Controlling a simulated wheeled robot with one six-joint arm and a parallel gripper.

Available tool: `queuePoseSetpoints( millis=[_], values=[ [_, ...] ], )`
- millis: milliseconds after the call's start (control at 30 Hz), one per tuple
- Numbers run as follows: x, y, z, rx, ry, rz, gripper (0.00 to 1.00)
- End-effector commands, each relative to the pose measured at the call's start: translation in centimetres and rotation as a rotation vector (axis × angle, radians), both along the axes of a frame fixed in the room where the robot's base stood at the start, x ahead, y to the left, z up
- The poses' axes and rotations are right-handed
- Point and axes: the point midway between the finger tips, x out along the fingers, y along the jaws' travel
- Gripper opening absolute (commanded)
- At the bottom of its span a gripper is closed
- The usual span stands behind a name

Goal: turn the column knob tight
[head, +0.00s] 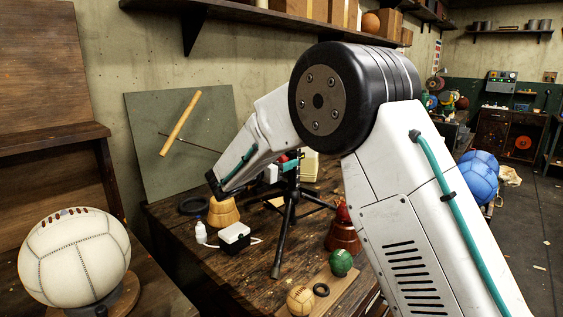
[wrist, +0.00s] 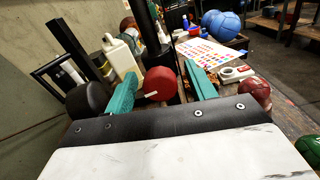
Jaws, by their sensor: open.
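The column knob (wrist: 160,83) is a round red knob with a small white mark on its face, at the middle of the wrist view. It sits low by the upright black column (wrist: 143,32). My gripper (wrist: 161,74) is open, with one teal finger on each side of the knob. The knob lies between the fingers; I cannot tell whether either finger touches it. In the head view, the black stand (head: 289,205) stands on the workbench, and my arm hides much of the knob area.
A dark red ball (wrist: 256,90) is at right.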

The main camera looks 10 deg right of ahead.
Motion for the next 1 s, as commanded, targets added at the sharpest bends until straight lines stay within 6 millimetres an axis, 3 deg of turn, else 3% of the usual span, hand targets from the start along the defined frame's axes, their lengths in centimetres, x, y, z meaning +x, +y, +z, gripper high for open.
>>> queuePoseSetpoints(
  millis=[67, 200, 233, 633, 1000],
  values=[
    [-0.01, 0.01, 0.0, 0.0, 0.0, 0.0, 0.53],
    [-0.02, 0.01, 0.0, 0.0, 0.0, 0.0, 0.14],
    [-0.02, 0.01, 0.0, 0.0, 0.0, 0.0, 0.1],
    [-0.03, 0.01, -0.02, 0.033, -0.048, -0.001, 0.11],
    [-0.04, -0.01, -0.04, 0.188, -0.279, -0.002, 0.11]
  ],
)
